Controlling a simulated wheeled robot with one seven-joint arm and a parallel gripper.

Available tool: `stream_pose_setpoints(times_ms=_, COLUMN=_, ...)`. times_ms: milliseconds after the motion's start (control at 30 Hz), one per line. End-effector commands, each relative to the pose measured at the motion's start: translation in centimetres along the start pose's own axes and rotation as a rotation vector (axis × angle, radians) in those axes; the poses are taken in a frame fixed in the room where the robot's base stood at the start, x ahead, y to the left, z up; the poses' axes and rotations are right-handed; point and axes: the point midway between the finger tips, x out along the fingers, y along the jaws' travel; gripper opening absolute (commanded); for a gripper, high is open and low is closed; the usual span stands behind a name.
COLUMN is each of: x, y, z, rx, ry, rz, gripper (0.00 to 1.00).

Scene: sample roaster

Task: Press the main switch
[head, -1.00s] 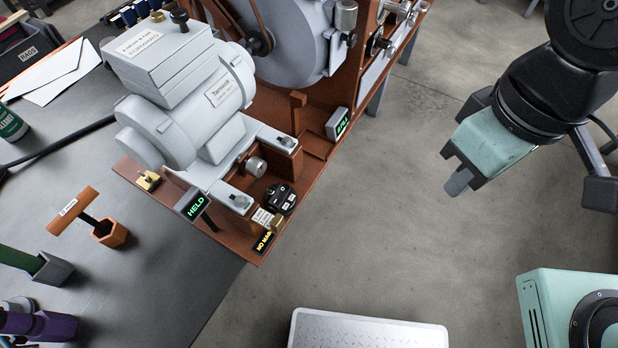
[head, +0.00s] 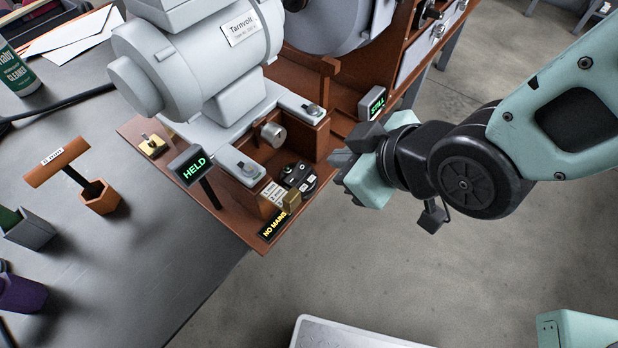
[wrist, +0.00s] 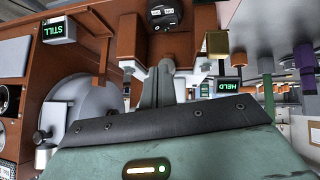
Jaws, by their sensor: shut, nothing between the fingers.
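The main switch appears to be the black round unit (head: 299,178) with small markings, on the brown base at the near right end of the machine. It also shows in the wrist view (wrist: 164,14) at the top edge, partly cut off. A sign reading "NO MAINS" (head: 273,226) is beside it. My gripper (head: 338,160) is shut and empty, to the right of the switch and apart from it, its fingers pointing left. In the wrist view my shut fingers (wrist: 160,84) point up, below the switch.
A "HELD" sign (head: 192,168) stands left of the switch, and a "STILL" sign (head: 374,103) is behind my gripper. The grey motor (head: 205,50) rises behind. The floor at right is open.

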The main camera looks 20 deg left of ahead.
Motion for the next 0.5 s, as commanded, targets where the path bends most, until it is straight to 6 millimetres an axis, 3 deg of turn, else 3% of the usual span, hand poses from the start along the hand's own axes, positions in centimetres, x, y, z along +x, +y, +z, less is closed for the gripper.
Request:
stream_pose_setpoints(times_ms=67, x=0.8, y=-0.41, z=0.07, rx=-0.023, ry=0.026, rz=0.003, gripper=0.0)
stream_pose_setpoints(times_ms=500, x=1.08, y=-0.38, z=-0.26, rx=-0.03, ry=0.039, rz=0.007, gripper=0.0)
